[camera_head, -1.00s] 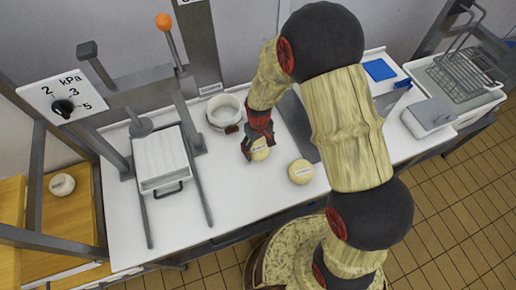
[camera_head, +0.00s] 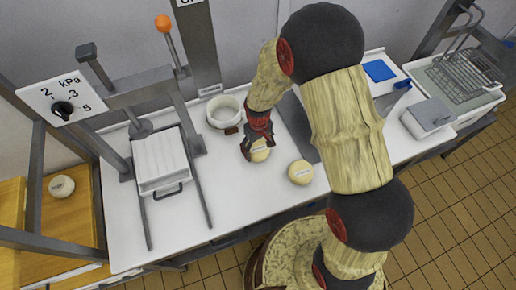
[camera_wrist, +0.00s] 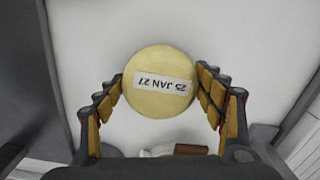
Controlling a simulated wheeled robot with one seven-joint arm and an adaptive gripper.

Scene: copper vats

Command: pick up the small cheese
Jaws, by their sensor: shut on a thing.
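A small round pale-yellow cheese (camera_wrist: 160,101) with a white label reading "25 JAN 27" sits between the fingers of my gripper (camera_wrist: 163,92) in the wrist view. The fingers touch it on both sides. In the head view my gripper (camera_head: 258,146) is shut on this cheese (camera_head: 260,154), low at the white table; I cannot tell whether it is clear of the surface. A second round cheese (camera_head: 300,172), also labelled, stands on the table to the right, apart from my gripper.
A white bowl-like mould (camera_head: 223,111) stands behind the gripper, with a small brown block (camera_head: 232,130) beside it. A press with a white lidded box (camera_head: 160,160) is left. Another cheese (camera_head: 61,186) lies on a wooden shelf. The table front (camera_head: 245,205) is clear.

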